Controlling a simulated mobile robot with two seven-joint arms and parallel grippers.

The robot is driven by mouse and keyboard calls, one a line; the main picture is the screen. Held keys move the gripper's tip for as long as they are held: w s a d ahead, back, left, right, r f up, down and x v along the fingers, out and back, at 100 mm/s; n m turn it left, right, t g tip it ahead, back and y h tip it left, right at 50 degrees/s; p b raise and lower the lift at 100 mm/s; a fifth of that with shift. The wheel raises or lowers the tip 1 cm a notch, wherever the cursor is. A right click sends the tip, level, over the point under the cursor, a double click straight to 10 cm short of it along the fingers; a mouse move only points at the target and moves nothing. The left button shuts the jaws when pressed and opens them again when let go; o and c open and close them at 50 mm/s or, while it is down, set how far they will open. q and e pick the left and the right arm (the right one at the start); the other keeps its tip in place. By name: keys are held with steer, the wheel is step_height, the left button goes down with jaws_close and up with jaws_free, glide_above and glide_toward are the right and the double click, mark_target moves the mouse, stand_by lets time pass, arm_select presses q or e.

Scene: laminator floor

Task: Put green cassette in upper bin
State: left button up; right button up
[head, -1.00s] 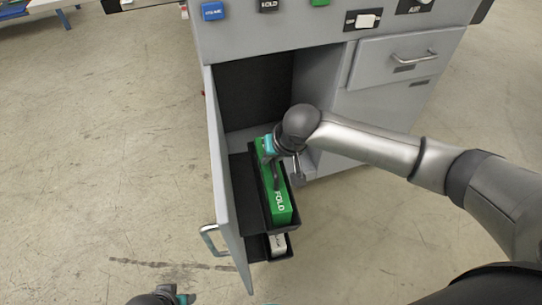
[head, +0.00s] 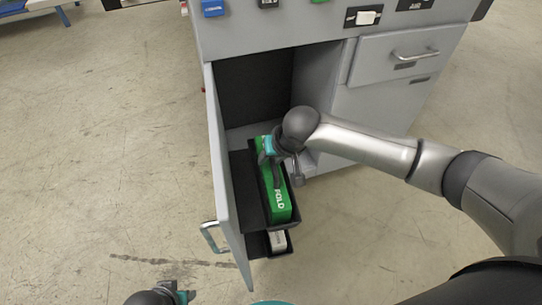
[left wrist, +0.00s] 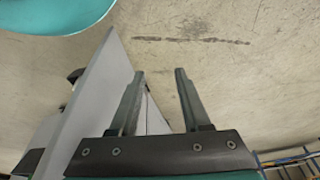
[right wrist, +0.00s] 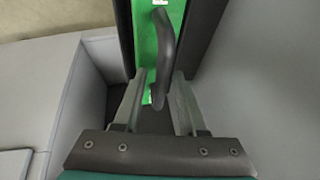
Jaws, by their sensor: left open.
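The green cassette (head: 281,205), marked FOLD, lies lengthwise in the dark upper bin (head: 252,205) on the inside of the open cabinet door. Its dark handle shows in the right wrist view (right wrist: 163,45). My right gripper (head: 275,165) is over the far part of the cassette. In the right wrist view my right gripper (right wrist: 160,75) has its fingers apart, one on each side of the handle, with gaps visible. My left gripper (head: 181,297) is low at the bottom edge of the head view. In the left wrist view my left gripper (left wrist: 159,72) is open and empty.
A lower bin (head: 256,248) on the door holds a white cassette (head: 278,241). The grey door (head: 226,180) stands open with a bar handle (head: 210,238). The cabinet's closed drawer (head: 385,62) is at the right. The floor left of the door is clear.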

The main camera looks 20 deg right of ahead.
steer(key=shift+o, duration=0.7)
steer(key=p+v, duration=0.3)
steer(key=v, duration=0.2)
steer(key=shift+s+r, duration=0.1)
steer(key=shift+r, duration=0.2)
arm_select(q)
steer(key=s+a+f+p, duration=0.5)
steer(key=s+a+f, duration=0.2)
steer(key=s+f, duration=0.3)
steer(key=shift+s+a+f+g+y, duration=0.15)
steer(key=shift+s+f+g+y, duration=0.25)
steer(key=shift+f, duration=0.3)
arm_select(e)
steer(key=v, duration=0.9)
steer(key=shift+s+r, duration=0.2)
steer(key=shift+r, duration=0.05)
steer(key=shift+d, duration=0.15)
